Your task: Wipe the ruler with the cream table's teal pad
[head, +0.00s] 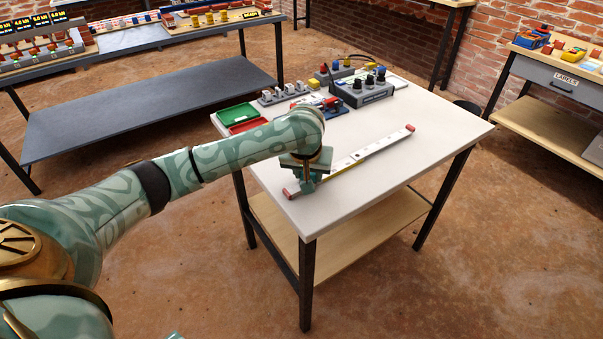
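The ruler (355,158) is a long, pale strip with yellow along part of it and red ends. It lies diagonally across the cream table (430,133). My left gripper (308,182) points down over the ruler's near left end, close to its red end piece. A small teal piece shows at the fingertips, at or just above the ruler. I cannot tell whether it is the teal pad or part of my fingers, nor whether it touches. No other teal pad shows on the table. My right gripper is not in view.
At the table's back stand a green tray (237,114), a red tray (246,126), a grey box with black knobs (362,92) and a row of grey parts (284,93). The table's right side and front are clear. Other benches stand behind, left and right.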

